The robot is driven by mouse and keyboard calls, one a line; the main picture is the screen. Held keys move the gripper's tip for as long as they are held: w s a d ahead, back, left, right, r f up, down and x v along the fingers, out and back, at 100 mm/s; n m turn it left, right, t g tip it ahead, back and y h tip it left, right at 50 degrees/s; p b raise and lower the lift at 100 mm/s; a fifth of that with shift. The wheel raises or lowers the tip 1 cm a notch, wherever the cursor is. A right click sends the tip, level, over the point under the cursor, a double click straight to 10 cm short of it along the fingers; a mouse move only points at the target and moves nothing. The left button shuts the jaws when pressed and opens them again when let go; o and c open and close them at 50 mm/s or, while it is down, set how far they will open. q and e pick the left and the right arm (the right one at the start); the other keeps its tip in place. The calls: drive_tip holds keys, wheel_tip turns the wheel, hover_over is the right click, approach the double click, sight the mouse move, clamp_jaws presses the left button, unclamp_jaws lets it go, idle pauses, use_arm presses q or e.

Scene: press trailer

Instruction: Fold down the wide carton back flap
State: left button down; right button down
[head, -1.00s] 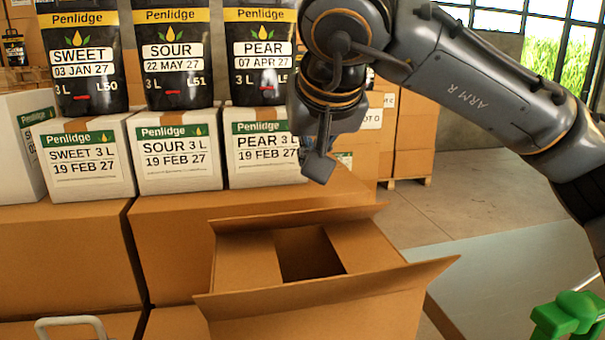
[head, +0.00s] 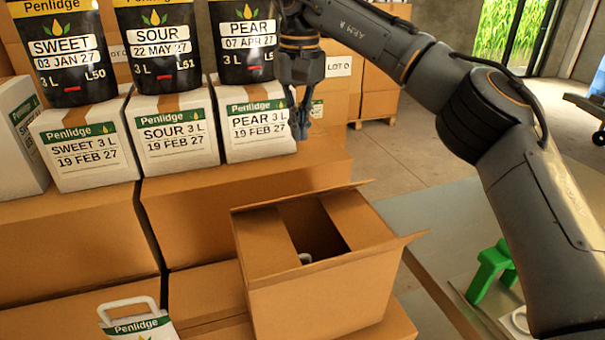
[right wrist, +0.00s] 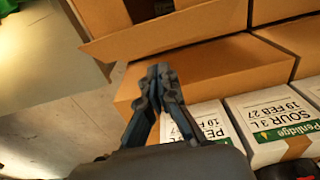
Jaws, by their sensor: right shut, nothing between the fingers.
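The wide open carton (head: 325,305) stands at the front, its two short side flaps folded inward over a dark gap. Its back flap (head: 300,197) stands up as a thin strip seen nearly edge-on. Its front flap (head: 365,258) sticks outward toward me. My right gripper (head: 302,132) is shut and empty, behind the back flap and beside the white Pear 3 L box (head: 258,120). In the right wrist view its fingertips (right wrist: 158,75) meet beside the carton flap (right wrist: 180,28), apart from it. My left gripper is not in view.
Brown cartons (head: 220,205) fill the space behind and left of the open carton, with white boxes and black pouches (head: 160,45) on top. A white-handled pack (head: 135,315) is at the front left.

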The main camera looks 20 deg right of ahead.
drive_tip(key=p, duration=0.1)
hover_over(301, 197)
drive_tip(key=w, duration=0.2)
wheel_tip(301, 197, down, 6)
drive_tip(key=shift+s+d+f+p, duration=0.1)
drive_tip(key=shift+s+f+p, duration=0.2)
drive_tip(key=shift+f, duration=0.3)
drive_tip(key=shift+s+d+f+p, duration=0.1)
drive_tip(key=shift+s+f+p, duration=0.1)
drive_tip(key=shift+s+f, duration=0.3)
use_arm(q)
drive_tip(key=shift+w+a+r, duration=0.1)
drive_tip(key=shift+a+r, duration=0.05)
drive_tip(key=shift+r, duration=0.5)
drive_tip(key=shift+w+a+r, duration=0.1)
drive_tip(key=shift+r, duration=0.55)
use_arm(e)
drive_tip(key=shift+s+f, duration=0.5)
drive_tip(key=shift+f, duration=0.3)
